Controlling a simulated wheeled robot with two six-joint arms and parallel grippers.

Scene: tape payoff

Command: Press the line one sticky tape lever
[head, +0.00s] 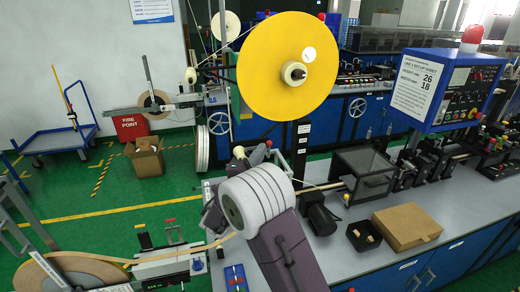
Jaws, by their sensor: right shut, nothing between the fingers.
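The line one sticky tape lever seems to be the one with the cream ball knob (239,152), just beyond my right wrist; its lower part is hidden. My right gripper (254,157) is at the end of the arm that rises from the bottom centre. It is shut and empty, close beside the knob and partly hidden by my white striped wrist. I cannot tell whether it touches the lever. My left gripper is not in view. A large yellow disc (270,75) stands on its spindle above this spot.
A grey bench (350,260) bears an open black box (363,236), a brown carton (407,226) and a dark clear-sided housing (363,175). A blue control panel (447,92) stands behind. A tape reel (75,272) is at lower left.

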